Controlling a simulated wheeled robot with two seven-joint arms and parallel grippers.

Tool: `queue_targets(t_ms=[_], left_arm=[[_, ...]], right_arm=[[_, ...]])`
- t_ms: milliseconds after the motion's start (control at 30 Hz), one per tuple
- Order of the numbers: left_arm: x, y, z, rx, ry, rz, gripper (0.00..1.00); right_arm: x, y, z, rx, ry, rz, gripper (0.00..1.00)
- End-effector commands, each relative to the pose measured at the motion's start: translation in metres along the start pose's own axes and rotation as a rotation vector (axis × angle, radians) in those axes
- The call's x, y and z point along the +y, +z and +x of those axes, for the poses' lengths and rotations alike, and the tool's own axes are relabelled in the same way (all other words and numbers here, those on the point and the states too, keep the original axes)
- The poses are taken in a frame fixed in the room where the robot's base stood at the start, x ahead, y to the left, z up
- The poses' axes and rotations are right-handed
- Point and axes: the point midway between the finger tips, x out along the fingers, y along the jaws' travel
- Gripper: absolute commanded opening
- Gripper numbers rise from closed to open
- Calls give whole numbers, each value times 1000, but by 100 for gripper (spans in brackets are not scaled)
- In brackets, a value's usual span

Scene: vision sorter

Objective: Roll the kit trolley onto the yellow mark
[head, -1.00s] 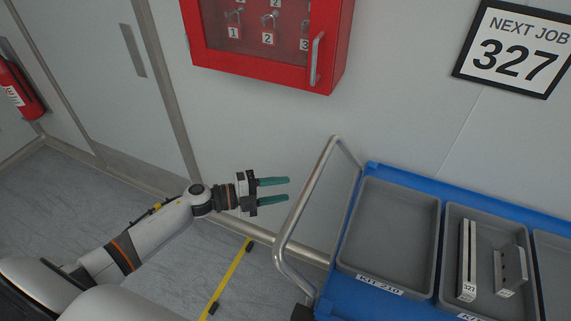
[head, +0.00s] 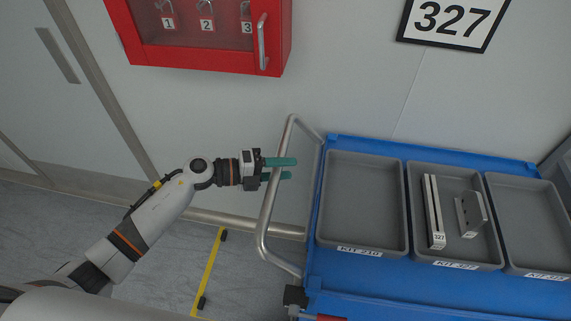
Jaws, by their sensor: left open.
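The kit trolley is blue (head: 420,290), with a bent silver push handle (head: 265,225) at its left end. It carries grey trays labelled KIT, and the middle one (head: 415,215) holds a long bar marked 327 (head: 435,215) and a dark grey block (head: 470,213). My left gripper (head: 293,168) is open, its teal fingers pointing right and overlapping the upright part of the handle. I cannot tell whether the fingers straddle the bar or touch it. A yellow strip (head: 211,265) lies on the floor left of the trolley. My right gripper is not in view.
A red cabinet (head: 190,60) with numbered padlocks and a silver handle hangs on the wall behind. A sign reading 327 (head: 452,20) is on the wall at upper right. Grey floor (head: 160,265) left of the trolley is clear apart from small dark pieces by the strip.

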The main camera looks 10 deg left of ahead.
Motion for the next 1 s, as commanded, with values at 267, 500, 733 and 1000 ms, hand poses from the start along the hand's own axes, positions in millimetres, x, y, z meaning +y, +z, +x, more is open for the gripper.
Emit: queue_targets(t_ms=[267,500,733,1000], left_arm=[[0,0,10,0,0,0,44],[0,0,10,0,0,0,29],[0,0,10,0,0,0,0],[-2,-1,7,0,-1,0,0]], right_arm=[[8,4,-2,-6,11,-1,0],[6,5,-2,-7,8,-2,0],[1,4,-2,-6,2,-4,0],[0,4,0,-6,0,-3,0]])
